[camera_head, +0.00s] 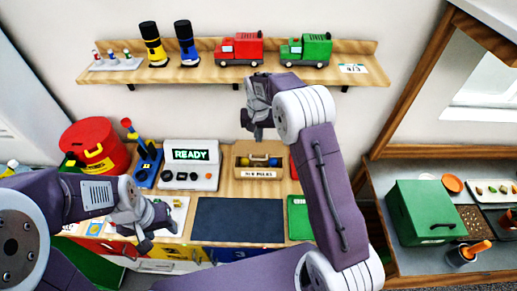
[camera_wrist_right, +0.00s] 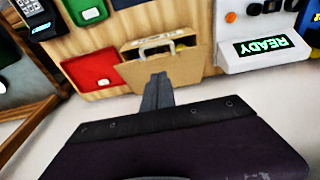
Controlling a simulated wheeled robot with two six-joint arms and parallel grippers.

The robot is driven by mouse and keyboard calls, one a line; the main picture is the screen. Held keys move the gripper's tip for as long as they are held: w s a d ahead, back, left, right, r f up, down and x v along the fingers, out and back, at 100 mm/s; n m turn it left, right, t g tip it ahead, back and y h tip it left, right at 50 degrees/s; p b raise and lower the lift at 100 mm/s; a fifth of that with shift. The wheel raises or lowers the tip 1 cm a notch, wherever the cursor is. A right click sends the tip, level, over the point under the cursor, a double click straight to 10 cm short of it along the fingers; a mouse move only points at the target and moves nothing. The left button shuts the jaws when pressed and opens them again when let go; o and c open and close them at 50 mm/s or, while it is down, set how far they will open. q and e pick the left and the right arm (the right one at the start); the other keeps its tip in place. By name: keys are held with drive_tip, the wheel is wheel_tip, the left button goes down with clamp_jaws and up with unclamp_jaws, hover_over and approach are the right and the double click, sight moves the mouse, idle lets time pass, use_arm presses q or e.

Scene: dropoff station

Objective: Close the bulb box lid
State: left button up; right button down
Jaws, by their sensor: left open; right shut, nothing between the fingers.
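The bulb box (camera_head: 239,173) is a small tan box with a white label on its front. It stands on the wooden counter below the shelf. Its lid (camera_head: 243,148) is up at the back, and coloured bulbs show in front of it. My right gripper (camera_head: 258,136) is shut and empty, pointing down just above and behind the box. In the right wrist view its closed fingers (camera_wrist_right: 158,78) overlap the edge of the lid (camera_wrist_right: 190,62); I cannot tell whether they touch. My left gripper (camera_head: 150,232) is open and empty, low at the left over the counter.
A grey READY device (camera_head: 203,177) stands left of the box, with a blue joystick stand (camera_head: 146,168) beyond it. A dark mat (camera_head: 238,219) lies in front. A green tray (camera_head: 299,218) is at right. The shelf (camera_head: 220,72) above carries toy trucks and torches.

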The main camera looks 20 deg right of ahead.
wheel_tip(320, 180, down, 3)
drive_tip(key=shift+w+d+f+p, duration=0.1)
drive_tip(key=shift+w+f+p, duration=0.1)
drive_tip(key=shift+p, duration=0.45)
drive_tip(key=s+f, duration=0.1)
drive_tip(key=s+f+p, duration=0.1)
drive_tip(key=f, duration=0.1)
drive_tip(key=shift+s+a, duration=0.15)
drive_tip(key=shift+a, duration=0.2)
use_arm(q)
wheel_tip(320, 180, up, 3)
drive_tip(key=shift+r, duration=0.1)
use_arm(e)
drive_tip(key=shift+f, duration=0.15)
